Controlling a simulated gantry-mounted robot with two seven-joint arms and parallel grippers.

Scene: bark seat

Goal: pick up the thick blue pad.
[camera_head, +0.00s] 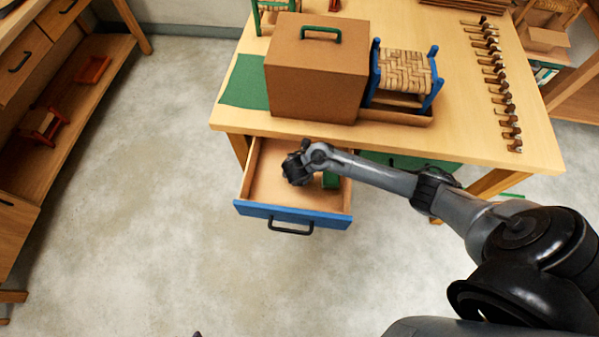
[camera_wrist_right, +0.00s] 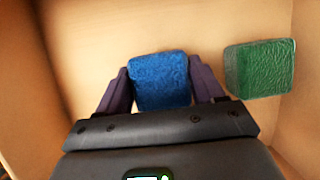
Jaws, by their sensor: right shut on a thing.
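The thick blue pad (camera_wrist_right: 160,80) is a textured block seen in the right wrist view. My right gripper (camera_wrist_right: 160,88) is shut on it, with a finger against each side. In the head view my right gripper (camera_head: 296,168) is inside the open drawer (camera_head: 262,180), and the blue pad is hidden there by the gripper. A green pad (camera_wrist_right: 262,68) lies in the drawer to the right of the blue pad, apart from the gripper. It also shows partly in the head view (camera_head: 331,180), behind my right arm. My left gripper is not in view.
The drawer's blue front (camera_head: 290,214) has a black handle and extends from under the wooden table (camera_head: 450,80). On the table are a brown box (camera_head: 315,80), a small woven stool (camera_head: 404,72) and a row of tools (camera_head: 497,75). A shelf unit (camera_head: 60,110) stands at left.

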